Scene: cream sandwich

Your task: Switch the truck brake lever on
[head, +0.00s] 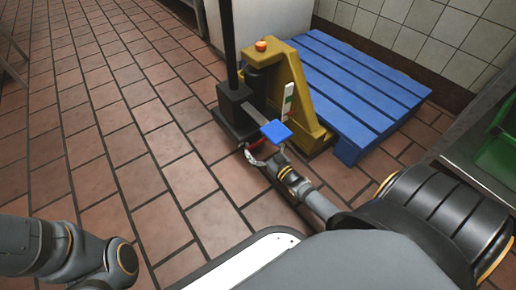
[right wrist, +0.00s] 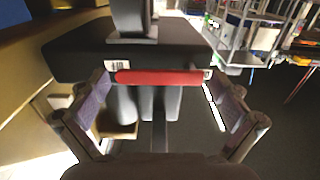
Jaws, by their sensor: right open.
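The yellow pallet truck (head: 306,121) stands in the head view with a black base block (head: 235,105), a dark upright handle and a blue pedal-like plate (head: 276,131). A red bar (right wrist: 160,77), which looks like the brake lever, lies across the lower front of the black block in the right wrist view. My right gripper (head: 262,153) is open at the truck's near side, below the blue plate. In the right wrist view my right gripper's fingers (right wrist: 163,88) stand one at each end of the red bar, not closed on it. My left gripper is out of the picture.
A blue pallet (head: 360,88) lies behind the truck, against the tiled wall. A metal counter (head: 470,150) with a green bin (head: 497,155) is at the right. The brown tiled floor (head: 110,130) to the left is mostly clear. Metal shelving (right wrist: 255,35) shows in the right wrist view.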

